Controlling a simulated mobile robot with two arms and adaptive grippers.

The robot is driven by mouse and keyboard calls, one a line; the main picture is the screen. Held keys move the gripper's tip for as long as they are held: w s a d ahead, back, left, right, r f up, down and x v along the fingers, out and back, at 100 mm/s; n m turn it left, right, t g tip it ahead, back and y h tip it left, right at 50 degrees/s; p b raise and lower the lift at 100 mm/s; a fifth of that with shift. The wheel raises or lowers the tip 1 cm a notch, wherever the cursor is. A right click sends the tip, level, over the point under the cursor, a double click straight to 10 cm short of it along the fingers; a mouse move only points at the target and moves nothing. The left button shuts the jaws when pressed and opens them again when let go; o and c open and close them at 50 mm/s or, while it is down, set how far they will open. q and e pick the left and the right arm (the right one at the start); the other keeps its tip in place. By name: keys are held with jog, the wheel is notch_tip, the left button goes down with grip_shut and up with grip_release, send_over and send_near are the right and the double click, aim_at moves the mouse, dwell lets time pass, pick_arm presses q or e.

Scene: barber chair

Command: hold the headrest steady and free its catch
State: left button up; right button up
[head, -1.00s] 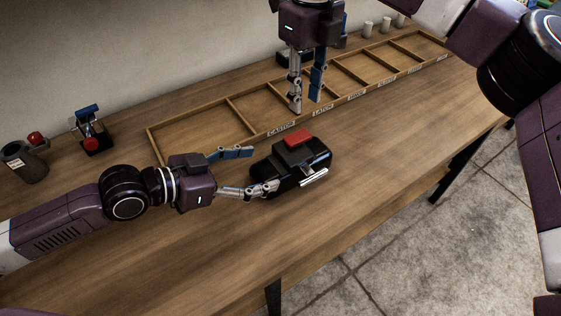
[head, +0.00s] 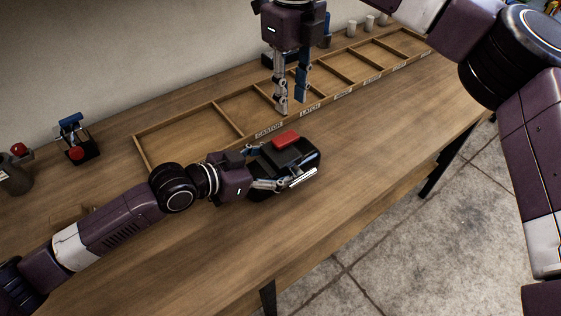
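The headrest (head: 310,160) is a black block lying on the wooden bench. A red catch (head: 286,139) sits on its top, and a pale metal bar (head: 303,178) runs along its near right side. My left gripper (head: 276,166) reaches in from the left and has its fingers on either side of the headrest's left part. The far fingertip is hidden behind the headrest, so I cannot tell whether the fingers press on it. My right gripper (head: 292,106) points down, empty, with a gap between its fingers, beyond and above the headrest, in front of the divided tray.
A wooden divided tray (head: 190,156) with labelled compartments runs along the back of the bench (head: 400,145). A small device with a blue lever and red knob (head: 75,140) and a dark cup-like item (head: 14,176) stand at the left. The bench right of the headrest is clear.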

pick_arm(q)
jog(key=c, duration=1.6)
jog(key=shift+c, duration=0.2)
pick_arm(e)
jog(key=o, duration=0.7)
jog(key=shift+s, duration=0.15)
jog(key=shift+o, duration=1.1)
jog(key=shift+s+d, duration=0.2)
jog(key=m+t+y, duration=0.2)
jog(key=t+y, duration=0.1)
jog(key=t, duration=0.1)
send_near(287, 139)
jog(key=x, duration=0.8)
jog(key=shift+w, duration=0.1)
